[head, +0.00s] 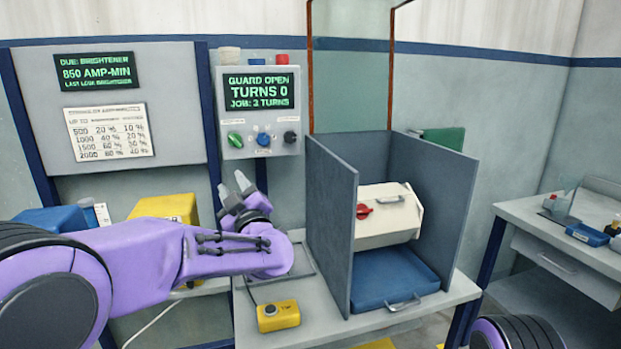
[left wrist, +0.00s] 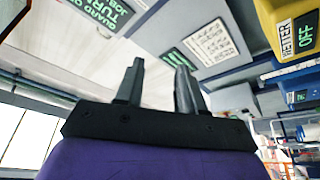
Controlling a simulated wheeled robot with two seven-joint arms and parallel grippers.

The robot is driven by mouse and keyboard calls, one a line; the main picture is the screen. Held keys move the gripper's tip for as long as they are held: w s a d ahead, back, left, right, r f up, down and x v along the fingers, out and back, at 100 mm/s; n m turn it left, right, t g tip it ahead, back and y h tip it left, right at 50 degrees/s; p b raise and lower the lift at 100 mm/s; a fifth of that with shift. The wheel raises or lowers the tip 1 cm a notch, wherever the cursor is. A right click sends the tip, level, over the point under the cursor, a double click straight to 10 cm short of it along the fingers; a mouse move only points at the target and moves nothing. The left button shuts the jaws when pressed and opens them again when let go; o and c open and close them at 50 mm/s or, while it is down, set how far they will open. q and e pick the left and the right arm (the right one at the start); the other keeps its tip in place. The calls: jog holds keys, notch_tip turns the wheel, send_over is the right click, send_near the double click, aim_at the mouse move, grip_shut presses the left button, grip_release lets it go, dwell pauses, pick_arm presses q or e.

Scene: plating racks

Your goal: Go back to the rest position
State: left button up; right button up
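My left arm comes in from the left in the head view. Its left gripper (head: 233,184) points up in front of the grey control box (head: 259,168). In the left wrist view the two fingers of the left gripper (left wrist: 160,68) stand apart with nothing between them. My right gripper is not in view; only a dark rounded part of my own body shows at the lower right edge.
A grey guard booth (head: 333,220) holds a cream box with a red knob (head: 386,218) above a blue tray (head: 395,277). A yellow box (head: 278,316) lies on the bench. A side table (head: 560,240) stands at right.

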pick_arm(q)
jog(key=s+a+f+m+g+h, duration=0.2)
jog(key=s+f, duration=0.2)
jog(key=f, duration=0.8)
jog(key=s+a+f+m+g+h, duration=0.2)
jog(key=s+f+h, duration=0.15)
jog(key=f, duration=0.75)
jog(key=s+a+f+m+g+h, duration=0.15)
jog(key=s+f, duration=0.35)
jog(key=f, duration=0.7)
jog(key=s+a+f+g, duration=0.2)
jog(key=s+f, duration=0.4)
jog(key=s, duration=0.5)
jog(key=s+a+f+m+g, duration=0.1)
jog(key=s+a+f+g, duration=0.2)
jog(key=s, duration=0.9)
jog(key=s+a+f+g, duration=0.3)
jog(key=s+f+g, duration=0.2)
jog(key=s+f, duration=0.5)
jog(key=shift+s, duration=0.75)
jog(key=shift+o, duration=0.4)
jog(key=shift+a, duration=0.1)
